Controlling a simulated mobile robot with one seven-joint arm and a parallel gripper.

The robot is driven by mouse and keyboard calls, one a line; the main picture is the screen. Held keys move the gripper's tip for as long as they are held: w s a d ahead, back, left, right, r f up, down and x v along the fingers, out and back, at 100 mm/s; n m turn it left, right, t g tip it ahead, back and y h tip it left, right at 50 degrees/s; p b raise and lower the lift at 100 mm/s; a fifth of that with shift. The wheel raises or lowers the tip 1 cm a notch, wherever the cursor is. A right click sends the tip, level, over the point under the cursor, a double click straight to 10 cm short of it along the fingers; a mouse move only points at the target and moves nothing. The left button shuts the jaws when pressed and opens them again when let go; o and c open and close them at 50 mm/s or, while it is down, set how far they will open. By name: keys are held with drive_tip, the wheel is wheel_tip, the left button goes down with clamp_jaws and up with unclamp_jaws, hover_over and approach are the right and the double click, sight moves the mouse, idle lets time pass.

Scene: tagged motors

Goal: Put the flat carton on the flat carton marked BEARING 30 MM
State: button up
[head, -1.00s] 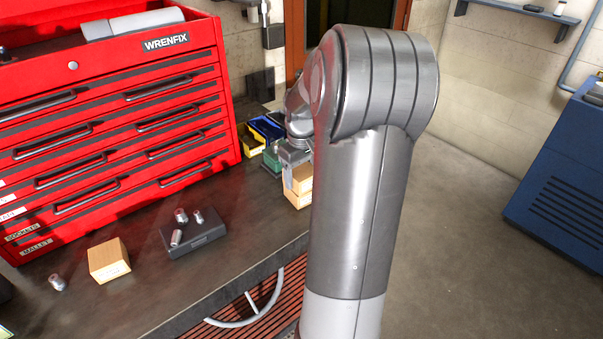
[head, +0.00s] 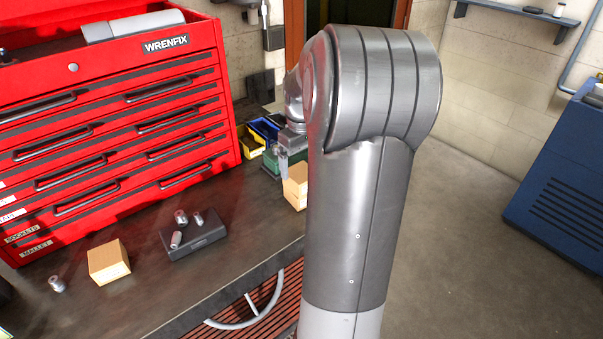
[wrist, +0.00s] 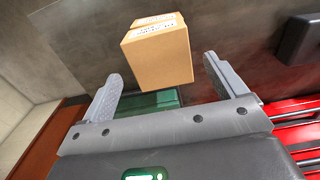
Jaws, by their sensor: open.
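A light brown carton (head: 296,187) stands on the bench near its right end, partly hidden by my arm in the head view. In the wrist view carton (wrist: 158,58) lies just beyond my fingertips, with white labels at its far edge. Their print is too small to read, and I cannot tell for sure whether this is one carton or two stacked. My gripper (wrist: 162,69) is open, with nothing between its fingers; in the head view it is mostly hidden behind my arm. Another carton (head: 109,262) sits alone at the front left of the bench.
A dark block (head: 194,237) with several small metal parts lies mid-bench, and a loose part (head: 57,284) lies left. A red tool chest (head: 120,120) stands behind. Yellow (head: 250,142), blue and green bins (wrist: 150,101) are close to my gripper.

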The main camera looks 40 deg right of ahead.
sight(301, 172)
wheel_tip(301, 172, up, 7)
drive_tip(key=s+a+r+h, duration=0.1)
drive_tip(key=a+r, duration=0.2)
drive_tip(key=a, duration=0.6)
drive_tip(key=s+a+f+t+y, duration=0.1)
drive_tip(key=s+a+t, duration=0.4)
drive_tip(key=s+a, duration=1)
drive_tip(key=shift+s+a+f+t, duration=0.25)
drive_tip(key=shift+a+t, duration=0.05)
drive_tip(key=shift+a, duration=1.9)
